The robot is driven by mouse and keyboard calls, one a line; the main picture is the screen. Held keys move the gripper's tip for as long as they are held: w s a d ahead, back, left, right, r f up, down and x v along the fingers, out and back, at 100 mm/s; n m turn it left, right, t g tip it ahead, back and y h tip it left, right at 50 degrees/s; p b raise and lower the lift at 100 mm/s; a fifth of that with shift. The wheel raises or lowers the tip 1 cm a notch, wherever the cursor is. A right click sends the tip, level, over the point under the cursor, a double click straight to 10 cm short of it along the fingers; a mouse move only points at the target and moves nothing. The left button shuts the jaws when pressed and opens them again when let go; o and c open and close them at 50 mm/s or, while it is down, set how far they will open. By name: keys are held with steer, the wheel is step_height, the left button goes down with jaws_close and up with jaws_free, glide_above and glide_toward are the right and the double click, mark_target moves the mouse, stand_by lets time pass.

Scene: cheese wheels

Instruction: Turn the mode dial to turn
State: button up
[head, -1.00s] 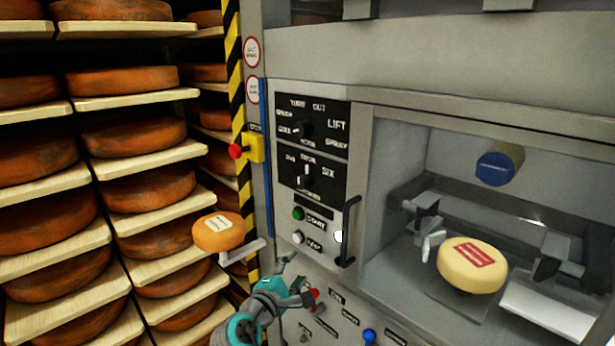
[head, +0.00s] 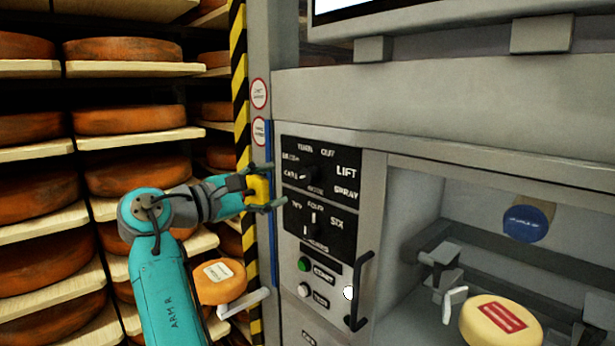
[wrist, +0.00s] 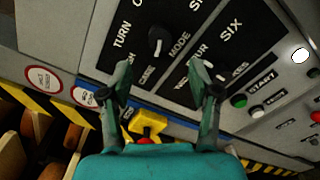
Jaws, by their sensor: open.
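The mode dial (head: 312,174) is a dark round knob on the upper black panel, ringed by the labels TURN, OUT, LIFT, SPRAY and others too blurred to read surely. Its white pointer appears to face the lower-left label, not TURN (head: 305,149). In the wrist view the mode dial (wrist: 157,41) lies beyond the fingertips, roughly between them. My gripper (head: 276,186) is open and empty, just left of the panel in the head view. In the wrist view my gripper (wrist: 162,74) shows both fingers spread, apart from the dial.
A second dial (head: 313,219) sits just below. A green start button (head: 304,264), a white button (head: 304,289) and a vertical handle (head: 358,290) are lower. A yellow box (head: 259,187) is by my gripper. A cheese wheel (head: 500,324) is inside the machine; shelves of cheese stand left.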

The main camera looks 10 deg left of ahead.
mark_target(305, 176)
steer(key=x, duration=0.9)
steer(key=shift+w+d, duration=0.2)
steer(key=shift+w, duration=0.05)
steer(key=shift+c, duration=0.3)
steer(key=c, duration=1.1)
